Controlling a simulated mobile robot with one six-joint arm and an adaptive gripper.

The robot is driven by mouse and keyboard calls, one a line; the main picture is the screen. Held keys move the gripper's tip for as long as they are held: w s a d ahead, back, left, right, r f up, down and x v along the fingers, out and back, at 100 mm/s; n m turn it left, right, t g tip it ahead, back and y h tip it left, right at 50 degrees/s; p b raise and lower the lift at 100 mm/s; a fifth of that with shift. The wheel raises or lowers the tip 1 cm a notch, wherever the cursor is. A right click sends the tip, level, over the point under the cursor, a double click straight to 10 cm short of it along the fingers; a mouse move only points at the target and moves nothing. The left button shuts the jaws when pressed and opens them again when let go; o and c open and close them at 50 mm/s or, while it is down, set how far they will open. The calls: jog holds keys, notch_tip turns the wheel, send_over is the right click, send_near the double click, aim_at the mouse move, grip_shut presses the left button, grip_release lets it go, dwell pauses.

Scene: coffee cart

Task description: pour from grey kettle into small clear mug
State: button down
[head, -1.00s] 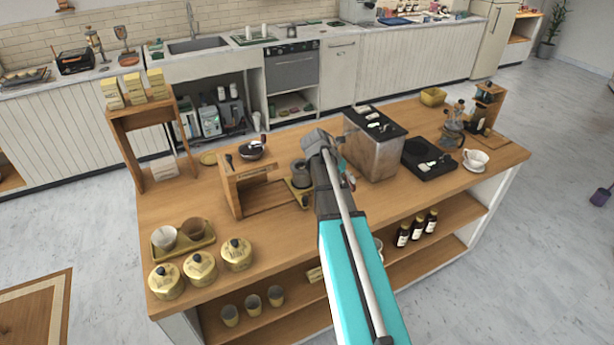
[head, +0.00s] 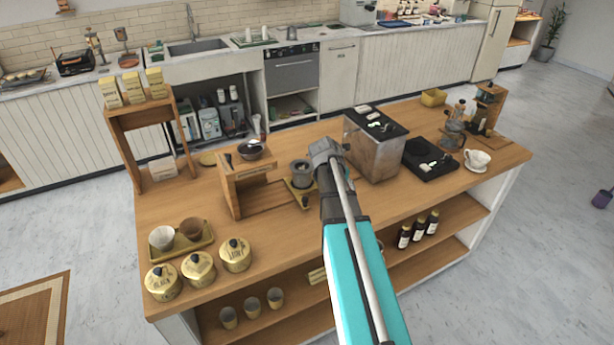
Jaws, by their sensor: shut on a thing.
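My gripper (head: 325,150) is above the middle of the wooden counter (head: 290,235), seen from behind. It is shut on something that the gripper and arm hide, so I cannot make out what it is. I cannot pick out the grey kettle or the small clear mug with certainty. A grey cylindrical vessel (head: 301,174) with a dark open top stands on a gold-coloured tray just left of my gripper, and it appears apart from it.
A wooden stand (head: 228,187) with a dark bowl-shaped piece is left of the gripper. A metal box (head: 372,155) is close on its right, with a black appliance (head: 428,165) beyond. Gold canisters (head: 198,270) stand at front left. The front-middle counter is fairly clear.

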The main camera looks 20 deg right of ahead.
jog(key=shift+r, duration=0.2)
jog(key=shift+r+p, duration=2.35)
jog(key=shift+p, duration=0.2)
